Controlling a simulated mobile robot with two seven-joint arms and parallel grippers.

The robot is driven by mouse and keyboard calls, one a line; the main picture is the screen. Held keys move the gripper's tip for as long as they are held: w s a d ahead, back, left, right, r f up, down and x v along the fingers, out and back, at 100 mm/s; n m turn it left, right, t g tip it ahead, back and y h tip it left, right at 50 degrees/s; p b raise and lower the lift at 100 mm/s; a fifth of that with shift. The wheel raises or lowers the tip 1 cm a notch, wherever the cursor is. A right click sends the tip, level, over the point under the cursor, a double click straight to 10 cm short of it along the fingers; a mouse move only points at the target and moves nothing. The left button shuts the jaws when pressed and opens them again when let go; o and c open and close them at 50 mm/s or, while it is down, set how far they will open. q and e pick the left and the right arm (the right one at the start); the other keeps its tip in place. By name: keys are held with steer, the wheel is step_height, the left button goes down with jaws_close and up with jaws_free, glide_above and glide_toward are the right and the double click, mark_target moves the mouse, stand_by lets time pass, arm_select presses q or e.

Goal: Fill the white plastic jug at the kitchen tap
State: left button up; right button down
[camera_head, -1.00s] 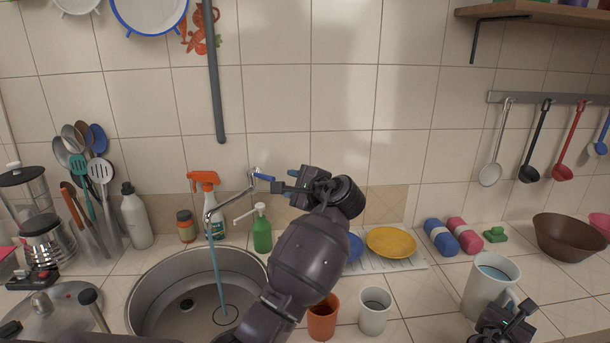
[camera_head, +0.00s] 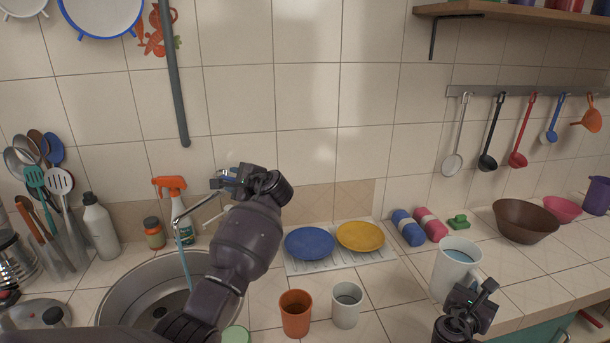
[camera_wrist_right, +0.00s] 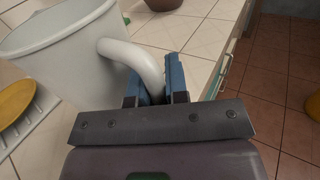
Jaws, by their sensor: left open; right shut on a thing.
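The white jug (camera_head: 449,272) stands upright at the right of the counter in the head view, with bluish water inside. My right gripper (camera_head: 487,292) is shut on its handle, which shows between the fingers in the right wrist view (camera_wrist_right: 135,60). The tap (camera_head: 197,208) is at the left, and a stream of water (camera_head: 185,266) runs from its spout into the metal sink (camera_head: 108,303). My left gripper (camera_head: 222,182) is open at the tap's blue lever; I cannot tell if they touch. My left forearm hides part of the sink.
An orange cup (camera_head: 295,314) and a white cup (camera_head: 347,306) stand between sink and jug. Behind them a rack holds a blue plate (camera_head: 309,243) and a yellow plate (camera_head: 360,236). A spray bottle (camera_head: 172,205) stands behind the sink. A brown bowl (camera_head: 525,221) is right of the jug.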

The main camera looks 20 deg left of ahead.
arm_select(q)
steer(key=shift+w+a+f, duration=0.1)
steer(key=shift+w+a, duration=0.1)
steer(key=shift+a, duration=0.25)
jaws_close()
